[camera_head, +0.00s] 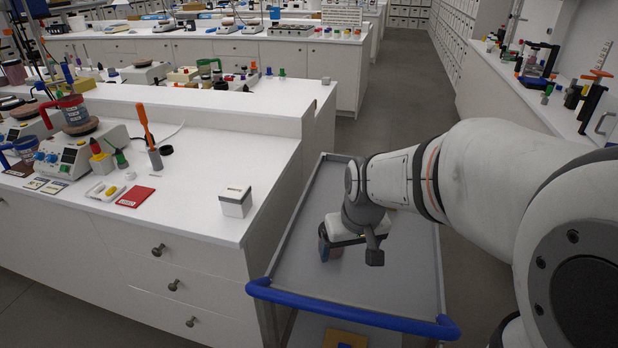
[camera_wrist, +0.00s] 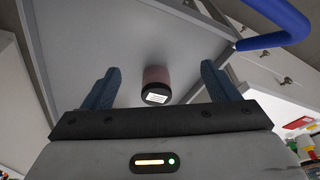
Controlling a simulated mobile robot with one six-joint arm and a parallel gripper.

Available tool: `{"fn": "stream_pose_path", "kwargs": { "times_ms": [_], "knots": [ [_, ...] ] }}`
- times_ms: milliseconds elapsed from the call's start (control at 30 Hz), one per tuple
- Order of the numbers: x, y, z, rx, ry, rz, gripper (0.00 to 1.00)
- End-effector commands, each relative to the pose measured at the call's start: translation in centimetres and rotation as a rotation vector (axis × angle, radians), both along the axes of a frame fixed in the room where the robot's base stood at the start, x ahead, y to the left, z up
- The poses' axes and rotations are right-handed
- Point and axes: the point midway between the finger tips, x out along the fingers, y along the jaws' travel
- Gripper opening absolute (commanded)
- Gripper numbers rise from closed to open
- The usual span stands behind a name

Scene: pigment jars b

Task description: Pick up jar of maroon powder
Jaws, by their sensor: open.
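The jar of maroon powder (camera_wrist: 156,80) shows in the wrist view, with a dark end that bears a white label. It is on the grey top of a cart and sits between my two open fingers in that picture, nearer the right finger. My gripper (camera_wrist: 160,85) is open and empty, with a clear gap on both sides of the jar. In the head view my gripper (camera_head: 346,240) hangs over the cart (camera_head: 300,285). There a small part of the jar (camera_head: 336,253) shows beside a finger, and my wrist hides the rest.
The cart has a raised rim and a blue handle (camera_head: 350,313) at its near end. A white bench (camera_head: 205,190) stands to the left with a small white box (camera_head: 236,202) near its edge. The cart top around the jar looks mostly clear.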

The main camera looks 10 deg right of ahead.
Motion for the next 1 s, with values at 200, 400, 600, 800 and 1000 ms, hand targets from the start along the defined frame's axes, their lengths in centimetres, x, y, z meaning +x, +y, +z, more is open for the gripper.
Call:
{"fn": "stream_pose_path", "kwargs": {
  "times_ms": [200, 400, 600, 800, 1000],
  "knots": [
    [7.0, -0.3, -1.2, 0.003, -0.005, 0.046, 0.92],
    [12.1, -0.7, -3.8, -0.001, -0.018, 0.08, 0.92],
    [14.7, -1.0, -5.8, -0.007, -0.029, 0.098, 0.92],
    [15.6, -1.1, -7.3, -0.009, -0.031, 0.103, 0.92],
    [16.1, -0.9, -9.1, -0.009, -0.031, 0.103, 0.92]
  ]
}}
